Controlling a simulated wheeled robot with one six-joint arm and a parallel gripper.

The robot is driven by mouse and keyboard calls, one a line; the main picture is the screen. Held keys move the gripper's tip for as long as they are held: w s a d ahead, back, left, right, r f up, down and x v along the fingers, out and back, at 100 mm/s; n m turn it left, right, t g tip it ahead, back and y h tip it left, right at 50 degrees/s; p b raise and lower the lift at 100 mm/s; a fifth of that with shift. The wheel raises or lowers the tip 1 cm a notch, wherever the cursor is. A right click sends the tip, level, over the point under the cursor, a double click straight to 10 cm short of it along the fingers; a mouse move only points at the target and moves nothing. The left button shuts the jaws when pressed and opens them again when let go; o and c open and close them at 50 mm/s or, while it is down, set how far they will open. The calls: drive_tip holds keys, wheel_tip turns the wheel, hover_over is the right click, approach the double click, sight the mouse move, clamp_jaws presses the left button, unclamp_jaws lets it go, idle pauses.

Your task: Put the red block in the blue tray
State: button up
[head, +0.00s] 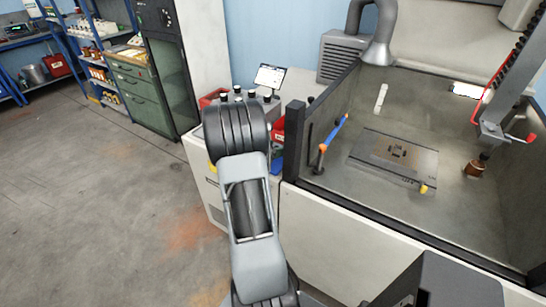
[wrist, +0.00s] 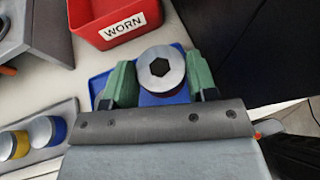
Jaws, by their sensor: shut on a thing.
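My gripper (wrist: 160,78) has its two green fingers shut on a round metal piece (wrist: 158,66) with a hexagonal socket in its top. The blue tray (wrist: 97,84) lies beneath and around the held piece in the wrist view, partly covered by the fingers. I cannot tell whether the piece touches it. In the head view, my arm hides the gripper, and a blue patch (head: 277,164) shows just right of the arm.
A red bin labelled WORN (wrist: 117,21) stands just beyond the tray. Yellow-sided (wrist: 13,145) and blue-sided (wrist: 46,131) round pieces stand on a grey rack at left. In the head view, a walled machine tank (head: 345,180) stands right of my arm; floor at left is open.

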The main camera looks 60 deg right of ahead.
drive_tip(key=shift+f, duration=2)
drive_tip(key=shift+f, duration=0.15)
drive_tip(key=o, duration=0.9)
drive_tip(key=shift+o, duration=0.2)
drive_tip(key=shift+r, duration=0.25)
drive_tip(key=a+r+m+t+y, duration=0.2)
drive_tip(key=a+r+m+y, duration=0.2)
drive_tip(key=a, duration=1)
drive_tip(key=a+r+m+t+y+b, duration=0.1)
drive_tip(key=a+r+m+t+y, duration=0.2)
drive_tip(key=a, duration=1.2)
drive_tip(key=a+r+m+t+y, duration=0.2)
drive_tip(key=a+r+m+y, duration=0.3)
drive_tip(key=a, duration=1)
drive_tip(key=s+m+y, duration=0.1)
drive_tip(key=m, duration=0.2)
drive_tip(key=shift+a+t, duration=0.2)
drive_tip(key=shift+t, duration=0.1)
